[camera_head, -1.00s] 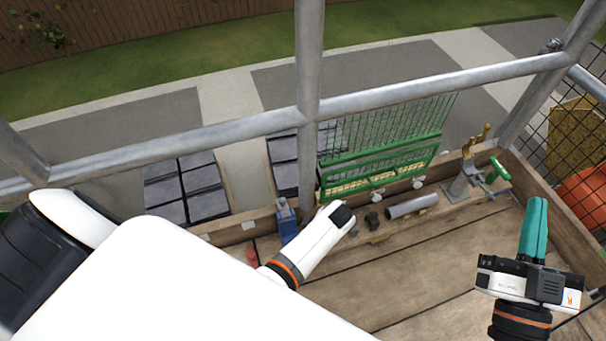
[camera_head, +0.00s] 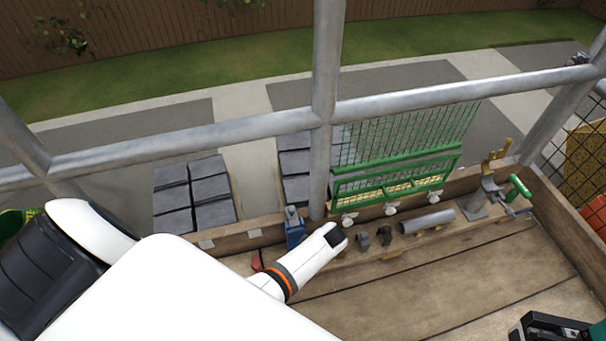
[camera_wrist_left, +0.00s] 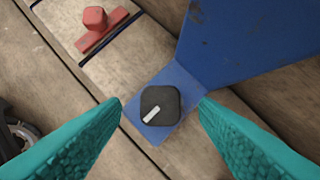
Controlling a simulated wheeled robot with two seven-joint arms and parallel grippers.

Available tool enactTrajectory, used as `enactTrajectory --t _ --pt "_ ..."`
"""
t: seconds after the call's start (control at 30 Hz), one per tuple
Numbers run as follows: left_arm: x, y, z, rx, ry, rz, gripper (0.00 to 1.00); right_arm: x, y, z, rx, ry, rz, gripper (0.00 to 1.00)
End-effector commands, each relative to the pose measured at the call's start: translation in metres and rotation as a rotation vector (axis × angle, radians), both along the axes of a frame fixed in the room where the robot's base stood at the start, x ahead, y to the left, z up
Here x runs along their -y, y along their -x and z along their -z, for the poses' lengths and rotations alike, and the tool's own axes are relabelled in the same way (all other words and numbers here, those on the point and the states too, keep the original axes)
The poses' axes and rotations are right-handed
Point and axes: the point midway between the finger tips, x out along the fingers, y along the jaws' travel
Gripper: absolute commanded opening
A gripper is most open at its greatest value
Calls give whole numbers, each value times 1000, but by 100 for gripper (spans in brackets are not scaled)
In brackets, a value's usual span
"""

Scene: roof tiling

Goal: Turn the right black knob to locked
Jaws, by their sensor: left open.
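In the left wrist view a black, rounded-square knob (camera_wrist_left: 160,104) with a short slanted white mark sits on a blue plate (camera_wrist_left: 182,80). The teal fingers of my left gripper (camera_wrist_left: 161,106) are open on either side of it, apart from it. In the head view my left gripper is hidden behind my white arm. Two small dark pieces, a left one (camera_head: 363,241) and a right one (camera_head: 385,236), stand right of my arm; I cannot tell whether they are knobs. My right gripper (camera_head: 597,330) is mostly cut off at the bottom right corner.
A red knob on a red base (camera_wrist_left: 95,26) sits at the upper left of the wrist view. A blue upright part (camera_head: 294,228), a grey pipe (camera_head: 428,221) and a green-handled clamp (camera_head: 519,187) line the wooden platform's back edge. Metal rails (camera_head: 440,95) cross behind.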

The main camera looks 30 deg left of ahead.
Motion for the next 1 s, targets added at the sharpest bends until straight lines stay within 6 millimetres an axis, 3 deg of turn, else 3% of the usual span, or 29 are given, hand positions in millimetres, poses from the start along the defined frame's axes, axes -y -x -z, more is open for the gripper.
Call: enactTrajectory --t 0.1,0.43,0.47,0.73,1.0 --pt "-4 0 12 1 0 0 55 0 0 8 -2 1 1 0" --pt "-5 0 13 1 1 0 55 0 -1 8 -4 1 1 0" --pt "-5 0 13 1 1 0 54 0 -1 8 -4 1 1 0" --pt "-5 0 13 1 1 0 11 0 -1 8 -4 1 0 0" --pt "-5 1 12 1 1 30 11 0 -1 5 -5 2 0 0"
